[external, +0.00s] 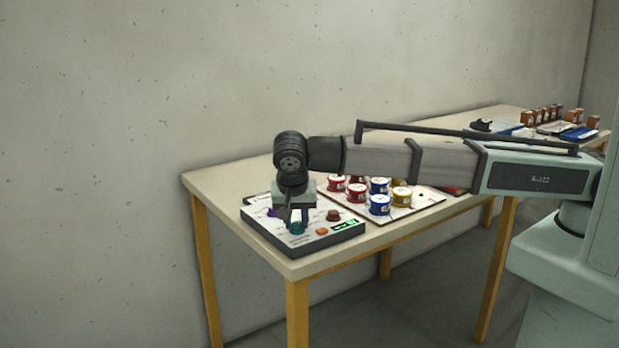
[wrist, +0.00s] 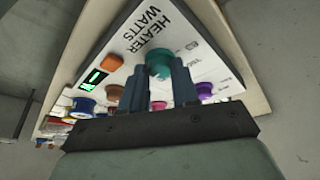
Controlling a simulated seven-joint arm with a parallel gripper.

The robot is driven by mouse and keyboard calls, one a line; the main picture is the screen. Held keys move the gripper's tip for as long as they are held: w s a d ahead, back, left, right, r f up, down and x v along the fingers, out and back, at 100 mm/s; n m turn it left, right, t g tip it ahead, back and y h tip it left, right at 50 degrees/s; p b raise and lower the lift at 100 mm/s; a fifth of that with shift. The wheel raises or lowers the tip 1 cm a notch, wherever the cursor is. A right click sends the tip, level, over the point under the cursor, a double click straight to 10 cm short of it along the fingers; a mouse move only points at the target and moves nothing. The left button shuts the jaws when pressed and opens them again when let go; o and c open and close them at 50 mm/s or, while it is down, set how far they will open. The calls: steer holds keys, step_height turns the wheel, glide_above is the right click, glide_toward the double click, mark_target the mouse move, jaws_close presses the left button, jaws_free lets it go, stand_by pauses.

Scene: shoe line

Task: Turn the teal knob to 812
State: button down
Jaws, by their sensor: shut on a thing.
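The teal knob (wrist: 160,62) is on the sloped heater panel and sits between the fingertips of my gripper (wrist: 158,80) in the wrist view. My gripper is shut on it. In the external view the teal knob (external: 297,228) shows below my gripper (external: 294,216) at the panel's front. The heater panel (external: 262,232) is white-topped with a dark case. Its green display (external: 344,225) is lit, and it also shows in the wrist view (wrist: 92,79), but its digits are too small to read.
The panel also carries a brown knob (external: 333,215), an orange button (external: 322,231) and a purple knob (external: 271,212). Brown items and blue trays (external: 578,132) are at the table's far end.

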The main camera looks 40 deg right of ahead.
steer(key=c, duration=0.8)
jaws_free()
steer(key=shift+c, duration=0.2)
steer(key=v, duration=1.4)
steer(key=shift+f, duration=0.1)
